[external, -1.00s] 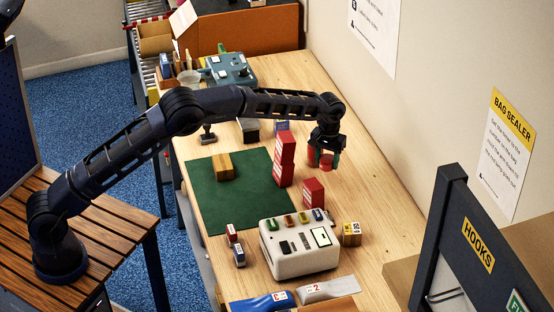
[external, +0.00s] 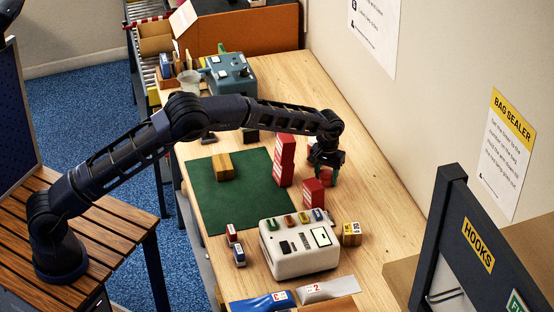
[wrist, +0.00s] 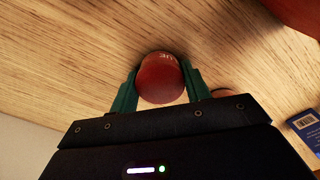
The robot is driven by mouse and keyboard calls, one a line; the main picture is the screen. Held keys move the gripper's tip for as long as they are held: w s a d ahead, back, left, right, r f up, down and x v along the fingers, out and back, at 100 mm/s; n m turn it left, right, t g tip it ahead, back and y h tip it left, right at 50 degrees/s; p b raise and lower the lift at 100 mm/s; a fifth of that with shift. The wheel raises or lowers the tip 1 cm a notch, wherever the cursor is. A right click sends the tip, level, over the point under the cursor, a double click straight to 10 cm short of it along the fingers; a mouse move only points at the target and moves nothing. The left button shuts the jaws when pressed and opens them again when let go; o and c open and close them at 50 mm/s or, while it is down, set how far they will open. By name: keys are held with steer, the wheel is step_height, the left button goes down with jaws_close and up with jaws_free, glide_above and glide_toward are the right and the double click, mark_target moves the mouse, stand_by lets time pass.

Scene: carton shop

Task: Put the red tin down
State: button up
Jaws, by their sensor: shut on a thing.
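The red tin (wrist: 160,78) is round, with pale lettering near its top edge. In the wrist view it sits between the two green fingers of my gripper (wrist: 160,90), which is shut on it. In the external view my gripper (external: 325,176) is low over the wooden table, right of the red boxes. There the tin is mostly hidden by the gripper and the front red box. Bare wood lies around the tin in the wrist view, with a dark shadow close to its edge. I cannot tell whether it touches the table.
Stacked red boxes (external: 284,160) stand left of my gripper, and another red box (external: 313,193) stands close in front. A green mat (external: 250,198) holds a wooden block (external: 224,166). A blue box (wrist: 306,130) is at right in the wrist view. Bare table (external: 370,185) lies right of the gripper.

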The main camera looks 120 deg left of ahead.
mark_target(327, 173)
steer(key=o, duration=1)
step_height(327, 173, up, 12)
steer(key=shift+r, duration=0.15)
